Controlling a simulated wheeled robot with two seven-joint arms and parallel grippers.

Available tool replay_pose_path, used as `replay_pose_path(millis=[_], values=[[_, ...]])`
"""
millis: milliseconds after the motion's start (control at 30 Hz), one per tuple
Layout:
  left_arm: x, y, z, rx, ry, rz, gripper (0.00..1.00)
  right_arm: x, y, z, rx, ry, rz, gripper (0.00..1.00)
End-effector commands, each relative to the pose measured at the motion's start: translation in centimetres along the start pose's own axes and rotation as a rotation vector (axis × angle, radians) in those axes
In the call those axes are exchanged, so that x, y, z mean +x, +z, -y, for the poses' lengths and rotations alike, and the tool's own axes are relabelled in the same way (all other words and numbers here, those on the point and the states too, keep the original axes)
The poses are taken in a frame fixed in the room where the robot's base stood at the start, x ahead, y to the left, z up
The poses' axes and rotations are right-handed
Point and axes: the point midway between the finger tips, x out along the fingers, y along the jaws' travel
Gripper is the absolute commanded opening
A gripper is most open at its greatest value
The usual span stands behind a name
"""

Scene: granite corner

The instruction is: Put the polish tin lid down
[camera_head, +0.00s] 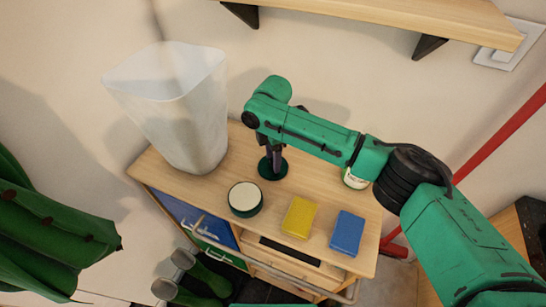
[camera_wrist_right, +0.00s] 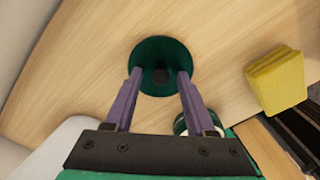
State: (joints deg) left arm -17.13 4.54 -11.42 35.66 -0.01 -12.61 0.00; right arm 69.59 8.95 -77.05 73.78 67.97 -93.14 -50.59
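The polish tin lid (camera_head: 273,170) is a dark green disc lying flat on the wooden top of the cabinet. In the right wrist view the lid (camera_wrist_right: 160,47) shows a small dark knob at its middle. My right gripper (camera_head: 268,147) is low over the lid. In the wrist view its two purple fingers (camera_wrist_right: 159,75) stand apart on either side of the knob, with gaps showing. The open round polish tin (camera_head: 245,197), with a pale top, stands nearer the front; its edge shows behind the gripper in the wrist view. My left gripper is not in view.
A white bin (camera_head: 180,105) stands at the back left of the wooden top (camera_head: 158,173). A yellow sponge (camera_head: 299,217) and a blue sponge (camera_head: 347,233) lie at the front right. A small jar (camera_head: 355,178) is partly behind my right arm. A shelf (camera_head: 380,14) is above.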

Motion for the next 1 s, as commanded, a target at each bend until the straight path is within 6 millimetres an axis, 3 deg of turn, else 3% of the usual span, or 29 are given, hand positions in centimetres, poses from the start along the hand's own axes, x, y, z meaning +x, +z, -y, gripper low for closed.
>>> replay_pose_path(millis=[167,400,533,667,1000], values=[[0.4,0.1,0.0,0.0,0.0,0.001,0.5,-2.2,0.0,-0.1,0.0,0.004,0.0,0.55],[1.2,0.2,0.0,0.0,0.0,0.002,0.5,-8.7,-0.1,-0.1,-0.002,0.005,0.0,0.55],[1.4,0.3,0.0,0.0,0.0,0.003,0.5,-11.2,0.0,-0.1,0.0,0.001,0.0,0.55],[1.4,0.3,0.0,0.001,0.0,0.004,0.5,-12.2,0.0,0.0,-0.001,0.0,0.0,0.55],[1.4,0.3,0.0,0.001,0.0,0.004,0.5,-12.2,0.0,0.0,0.0,0.0,0.0,0.55]])
